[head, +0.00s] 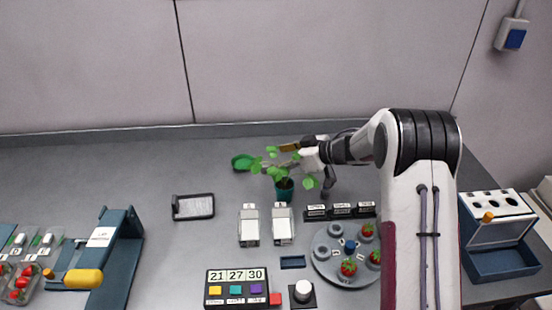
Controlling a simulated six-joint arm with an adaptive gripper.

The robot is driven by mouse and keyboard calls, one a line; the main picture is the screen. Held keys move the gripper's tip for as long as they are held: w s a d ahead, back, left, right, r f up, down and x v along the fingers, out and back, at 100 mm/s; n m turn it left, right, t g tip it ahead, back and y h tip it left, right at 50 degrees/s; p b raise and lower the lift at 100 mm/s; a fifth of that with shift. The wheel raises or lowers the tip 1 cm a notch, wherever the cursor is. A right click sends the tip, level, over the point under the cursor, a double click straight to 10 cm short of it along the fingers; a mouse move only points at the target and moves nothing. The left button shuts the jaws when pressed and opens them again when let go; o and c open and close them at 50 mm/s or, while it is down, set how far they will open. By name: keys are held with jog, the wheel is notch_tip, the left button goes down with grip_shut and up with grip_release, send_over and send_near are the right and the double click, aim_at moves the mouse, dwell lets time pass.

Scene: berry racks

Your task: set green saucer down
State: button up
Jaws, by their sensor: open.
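The green saucer (242,162) lies on the table towards the back wall, left of a small plant in a teal pot (284,190). My gripper (292,147) is open behind the plant, to the right of the saucer. Leaves hide part of the fingers and part of the space between gripper and saucer. I see a gap between the visible fingertips and the saucer.
A black tray (193,215) stands left of two white-topped devices (249,225). A round grey turntable (325,258) with strawberries is at front right. A blue rack (497,262) stands far right. The table's back left is clear.

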dwell(0.4)
jog(key=shift+w+d+r, duration=0.15)
jog(key=shift+r, duration=0.4)
jog(key=d+r+m+t+h, duration=0.2)
jog(key=d+r+t+h, duration=0.15)
jog(key=r, duration=0.35)
jog(key=d+r+m+t+h, duration=0.15)
jog(key=d+r, duration=0.25)
jog(key=r, duration=0.4)
jog(key=s+d+r+m+h, duration=0.3)
jog(key=s+d+r+h, duration=0.15)
jog(key=s, duration=0.45)
jog(key=s+d+r+m+h, duration=0.3)
jog(key=s+d+r, duration=0.15)
jog(key=s, duration=0.45)
jog(key=s+a+f+g, duration=0.1)
jog(key=s+f+g, duration=0.1)
jog(key=s, duration=0.8)
jog(key=s+a+f+m+g+y, duration=0.1)
jog(key=s+f, duration=0.4)
jog(key=s, duration=0.5)
jog(key=s+a+f+g+y, duration=0.1)
jog(key=s+a+f+g, duration=0.2)
jog(key=s, duration=0.7)
jog(key=shift+s+a+f+m, duration=0.15)
jog(key=shift+f+m, duration=0.05)
jog(key=shift+m, duration=0.15)
